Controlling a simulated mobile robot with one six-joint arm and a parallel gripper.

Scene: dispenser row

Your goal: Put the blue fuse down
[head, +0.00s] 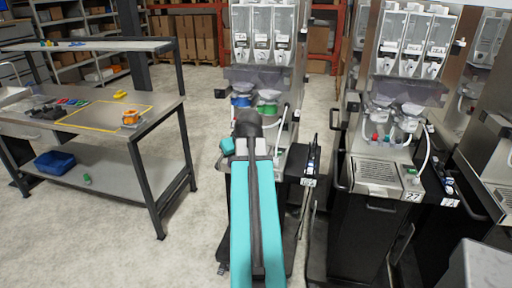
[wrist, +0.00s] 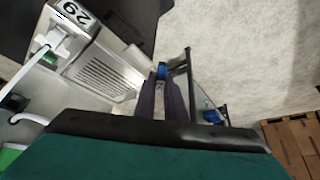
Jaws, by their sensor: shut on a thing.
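In the wrist view my gripper (wrist: 162,84) has its two dark fingers close together. A small blue piece, the blue fuse (wrist: 162,71), shows between the fingertips, held clear of the floor beyond. In the head view my teal arm reaches forward toward the middle dispenser, and its own links hide the fingers and the fuse. The wrist view shows the dispenser's grey drip tray (wrist: 108,75) and its "29" label (wrist: 75,12) left of the gripper.
A workbench (head: 150,122) at left has a yellow outlined area (head: 92,117), with an orange item (head: 131,118) at its right edge. A blue bin (head: 56,162) is on its lower shelf. Dispenser 27 (head: 380,172) stands at right. Floor between bench and dispensers is clear.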

